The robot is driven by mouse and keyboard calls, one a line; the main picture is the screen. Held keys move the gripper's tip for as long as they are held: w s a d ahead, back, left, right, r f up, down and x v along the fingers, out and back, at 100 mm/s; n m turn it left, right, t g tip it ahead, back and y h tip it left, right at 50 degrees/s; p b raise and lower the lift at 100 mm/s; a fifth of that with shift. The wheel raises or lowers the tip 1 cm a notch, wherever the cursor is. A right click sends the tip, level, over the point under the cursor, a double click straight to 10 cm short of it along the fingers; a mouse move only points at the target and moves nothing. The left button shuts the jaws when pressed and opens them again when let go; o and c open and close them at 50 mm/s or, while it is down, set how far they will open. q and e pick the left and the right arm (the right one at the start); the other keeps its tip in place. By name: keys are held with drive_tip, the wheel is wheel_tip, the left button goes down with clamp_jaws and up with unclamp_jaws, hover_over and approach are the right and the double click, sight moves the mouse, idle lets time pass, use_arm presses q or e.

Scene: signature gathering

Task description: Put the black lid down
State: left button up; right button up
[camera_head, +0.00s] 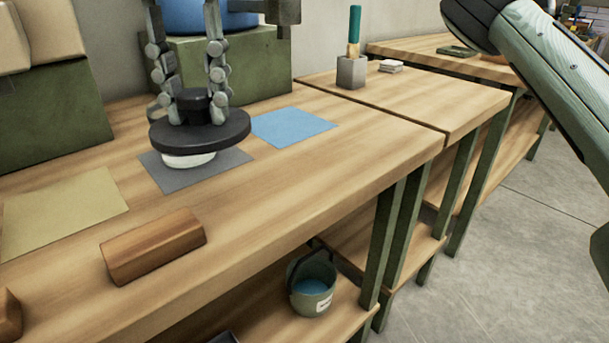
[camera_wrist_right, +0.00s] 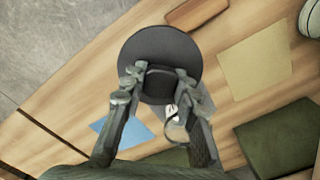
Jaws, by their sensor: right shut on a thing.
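The black lid (camera_head: 225,134) is a round dark disc with a raised knob. My right gripper (camera_head: 196,108) points down from above with its fingers closed on the knob. The lid is roughly level over the grey mat (camera_head: 170,180). A white round thing (camera_head: 188,161) shows just under the lid; most of it is hidden, and I cannot tell whether the lid touches it. In the right wrist view the lid (camera_wrist_right: 160,48) lies between and beyond the fingertips (camera_wrist_right: 160,85). My left gripper is not in view.
A blue mat (camera_head: 292,126) lies right of the grey one, a yellow mat (camera_head: 62,210) left. A wooden block (camera_head: 152,247) lies near the front edge. Green boxes (camera_head: 50,115) stand behind. A grey holder (camera_head: 351,72) with a green-handled tool stands on the farther table. A bucket (camera_head: 313,290) sits below.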

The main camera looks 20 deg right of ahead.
drive_tip(key=w+d+f, duration=0.1)
drive_tip(key=d+f, duration=0.1)
drive_tip(key=d, duration=0.1)
drive_tip(key=w+d+f, duration=0.1)
drive_tip(key=d+f, duration=0.1)
drive_tip(key=d, duration=0.2)
drive_tip(key=w+d+f, duration=0.1)
drive_tip(key=d+f, duration=0.2)
drive_tip(key=d, duration=0.1)
drive_tip(key=shift+w, duration=0.3)
wheel_tip(320, 180, down, 4)
drive_tip(key=shift+r, duration=0.15)
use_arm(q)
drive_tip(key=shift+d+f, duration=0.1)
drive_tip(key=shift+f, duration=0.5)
use_arm(e)
drive_tip(key=shift+f, duration=0.2)
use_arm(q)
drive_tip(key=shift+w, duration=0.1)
use_arm(e)
drive_tip(key=o, duration=1)
drive_tip(key=shift+c, duration=0.2)
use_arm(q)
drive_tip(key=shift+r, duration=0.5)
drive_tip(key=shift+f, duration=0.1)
